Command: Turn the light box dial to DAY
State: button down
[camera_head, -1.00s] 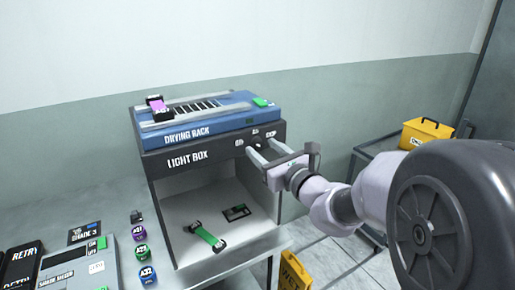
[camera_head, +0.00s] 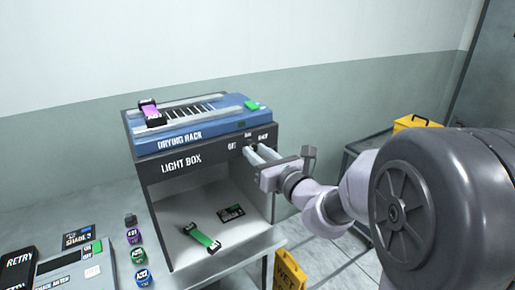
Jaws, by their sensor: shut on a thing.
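The light box (camera_head: 162,166) stands on the bench, with its name on the dark upper front panel and an open lit chamber below. Its dial (camera_head: 250,144) is at the right end of that panel, with small labels to its left, above and to its right; the left one reads OFF, the others are too blurred to read surely. My gripper (camera_head: 257,152) reaches in from the right and is shut on the dial. The fingers hide most of the dial, so its pointing direction cannot be told.
A blue drying rack (camera_head: 195,130) sits on the box, holding a purple webbing piece (camera_head: 150,112). A green webbing strip (camera_head: 203,238) and a dark card (camera_head: 231,212) lie in the chamber. Dye pots (camera_head: 138,255) and a shade meter (camera_head: 70,275) stand left. A yellow box (camera_head: 415,123) is behind my arm.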

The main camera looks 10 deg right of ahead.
jog(key=m+p, duration=0.5)
jog(key=shift+r, duration=0.25)
jog(key=shift+f+m+p, duration=0.15)
jog(key=shift+m+p, duration=1.25)
jog(key=shift+p, duration=0.2)
jog(key=shift+f, duration=0.1)
jog(key=c, duration=1.1)
grip_release()
